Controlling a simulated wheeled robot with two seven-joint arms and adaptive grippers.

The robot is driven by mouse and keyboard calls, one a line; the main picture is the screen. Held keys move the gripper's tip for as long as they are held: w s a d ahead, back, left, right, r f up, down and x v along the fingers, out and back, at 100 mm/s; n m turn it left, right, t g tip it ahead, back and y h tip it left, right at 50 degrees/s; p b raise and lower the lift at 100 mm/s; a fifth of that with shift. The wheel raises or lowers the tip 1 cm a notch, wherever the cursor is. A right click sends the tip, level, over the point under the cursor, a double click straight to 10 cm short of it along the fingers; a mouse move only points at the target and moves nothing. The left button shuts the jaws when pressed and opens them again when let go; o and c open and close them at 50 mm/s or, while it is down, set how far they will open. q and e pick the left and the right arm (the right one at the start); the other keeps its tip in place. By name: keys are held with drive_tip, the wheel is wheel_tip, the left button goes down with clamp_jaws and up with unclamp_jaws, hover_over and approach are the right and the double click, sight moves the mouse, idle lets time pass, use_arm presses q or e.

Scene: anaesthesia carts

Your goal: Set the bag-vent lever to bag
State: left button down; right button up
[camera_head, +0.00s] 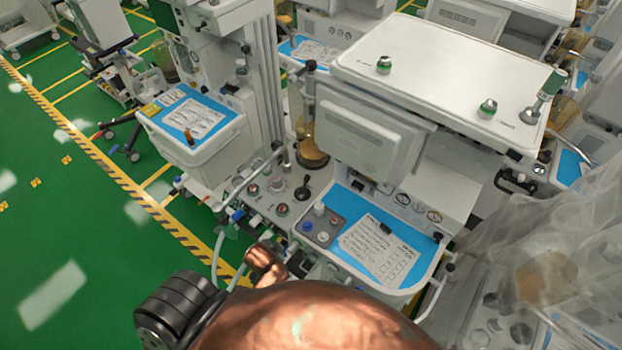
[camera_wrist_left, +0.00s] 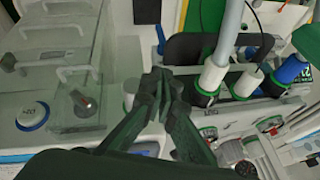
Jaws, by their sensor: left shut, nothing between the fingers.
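My left gripper (camera_wrist_left: 160,84) shows in the left wrist view with its dark fingertips together and nothing between them. My copper-coloured arm covers the bottom of the head view and hides part of the panel. My right gripper is not in view.
The cart's blue worktop (camera_head: 405,268) holds a paper sheet (camera_head: 378,247). In the wrist view, a white fitting (camera_wrist_left: 213,76) with a grey tube and a blue fitting (camera_wrist_left: 290,68) stand to the right. Another cart (camera_head: 195,125) is at the left; green floor (camera_head: 60,220) is clear beyond.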

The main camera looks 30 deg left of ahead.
use_arm(q)
drive_tip(key=w+r+m+t+p, duration=0.1)
drive_tip(key=w+r+m, duration=0.15)
drive_tip(key=r, duration=0.45)
drive_tip(key=m+t+y+p, duration=0.1)
drive_tip(key=m+t+y, duration=0.1)
drive_tip(key=m+t, duration=0.3)
approach(306, 182)
drive_tip(key=shift+m+g, duration=0.45)
drive_tip(key=shift+g, duration=0.15)
drive_tip(key=s+f, duration=0.1)
drive_tip(key=s+d, duration=0.1)
drive_tip(key=s, duration=0.1)
drive_tip(key=s+d+f, duration=0.1)
drive_tip(key=s, duration=0.1)
drive_tip(key=shift+d+f, duration=0.1)
drive_tip(key=shift+f, duration=0.2)
drive_tip(key=w+d+m, duration=0.1)
drive_tip(key=w, duration=0.1)
drive_tip(key=w+r+m+t, duration=0.1)
drive_tip(key=w+m, duration=0.1)
drive_tip(key=w+d+m+t+h, duration=0.1)
drive_tip(key=w+m, duration=0.1)
drive_tip(key=shift+w+d+r, duration=0.3)
drive_tip(key=shift+d+r, duration=0.05)
drive_tip(key=shift+d, duration=0.05)
